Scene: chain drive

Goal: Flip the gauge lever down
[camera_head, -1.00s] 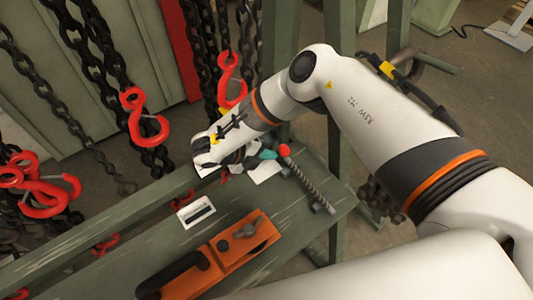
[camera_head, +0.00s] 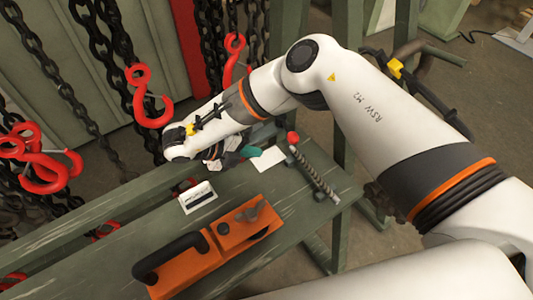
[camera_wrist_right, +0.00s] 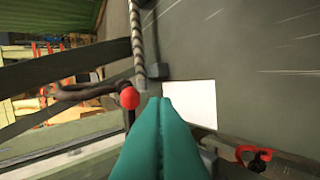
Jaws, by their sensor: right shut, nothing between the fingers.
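A ribbed metal rod (camera_head: 316,172) with a red ball knob (camera_head: 293,137) stands at the right end of the green bench. I cannot tell for sure that it is the gauge lever. In the right wrist view the red knob (camera_wrist_right: 129,97) is just left of my teal fingertips, with the rod (camera_wrist_right: 136,35) above it. My right gripper (camera_head: 252,151) is shut and empty, left of the knob and apart from it, above the bench near a white sheet (camera_head: 268,159). My left gripper is not in view.
An orange tool (camera_head: 220,243) with a black handle and small grey lever lies on the bench (camera_head: 230,200). Red hooks (camera_head: 150,100) on dark chains hang at the left. A green post stands behind the rod.

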